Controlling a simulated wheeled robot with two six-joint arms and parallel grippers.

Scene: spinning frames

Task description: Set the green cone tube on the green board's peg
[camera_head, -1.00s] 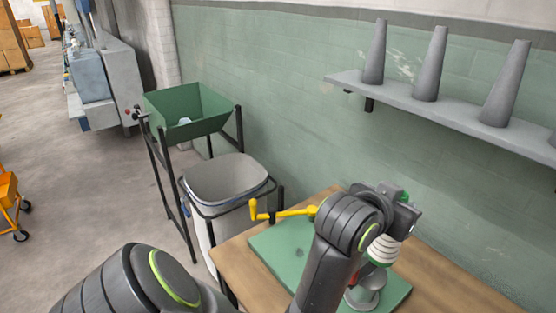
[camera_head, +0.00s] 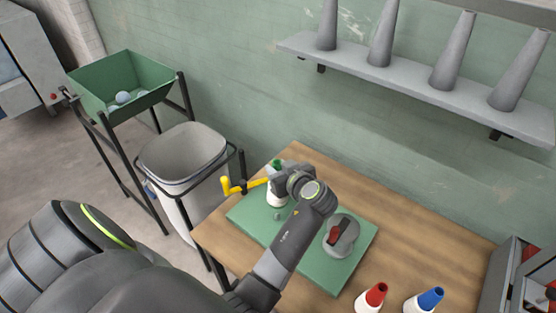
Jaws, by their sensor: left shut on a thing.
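The green cone tube (camera_head: 276,198) has a white body and a green tip. It stands about upright over the back left of the green board (camera_head: 335,276). My left gripper (camera_head: 279,182) is shut on it, and its jaws partly hide the tube's upper body. A small green knob, perhaps the peg (camera_head: 277,216), shows on the board just below the tube. I cannot tell whether the tube's base touches the board. My right gripper is not in view.
A yellow crank (camera_head: 233,186) juts left beside the tube. A grey round fixture with a red part (camera_head: 343,240) stands on the board. Red-tipped (camera_head: 373,297) and blue-tipped (camera_head: 427,300) tubes stand in front right. A grey bin (camera_head: 184,150) is left of the wooden table (camera_head: 415,225).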

